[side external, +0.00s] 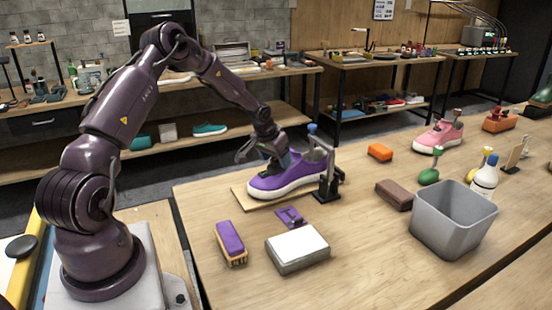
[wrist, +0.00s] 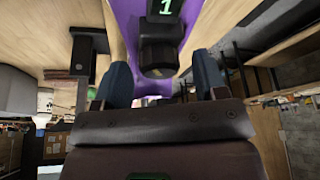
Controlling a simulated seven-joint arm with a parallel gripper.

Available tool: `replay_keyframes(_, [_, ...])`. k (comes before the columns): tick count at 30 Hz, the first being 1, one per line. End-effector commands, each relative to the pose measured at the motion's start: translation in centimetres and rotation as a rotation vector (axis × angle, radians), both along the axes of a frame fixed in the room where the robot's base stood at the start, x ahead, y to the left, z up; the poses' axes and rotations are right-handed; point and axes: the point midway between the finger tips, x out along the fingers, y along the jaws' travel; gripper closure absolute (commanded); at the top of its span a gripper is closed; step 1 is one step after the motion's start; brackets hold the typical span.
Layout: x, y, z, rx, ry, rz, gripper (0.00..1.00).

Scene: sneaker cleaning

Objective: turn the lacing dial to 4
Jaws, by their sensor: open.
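The purple sneaker (side external: 270,186) with a white sole sits on a light board on the table. In the wrist view the purple upper (wrist: 128,18) carries a dark round lacing dial (wrist: 158,52) and a small display (wrist: 165,8) reading a green 1. My gripper (wrist: 162,82) is open, with one blue-tipped finger on each side of the dial and a gap visible beside it. In the side view my gripper (side external: 280,160) is at the top of the sneaker, and the dial is hidden there.
A black clamp stand (side external: 328,183) holds the sneaker's right end. A purple-topped brush (side external: 231,242), a white-topped block (side external: 297,249), a brown block (side external: 394,195) and a grey bin (side external: 452,220) stand nearby. The table's front middle is clear.

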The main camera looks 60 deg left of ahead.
Motion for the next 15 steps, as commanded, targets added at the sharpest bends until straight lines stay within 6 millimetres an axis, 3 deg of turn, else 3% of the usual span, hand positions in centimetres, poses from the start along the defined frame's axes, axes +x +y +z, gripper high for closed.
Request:
replay_keyframes(10, [0.16,0.05,-0.46,0.0,0.0,0.0,0.34])
replay_keyframes(15, [0.16,0.05,-0.44,0.0,0.001,0.0,0.71])
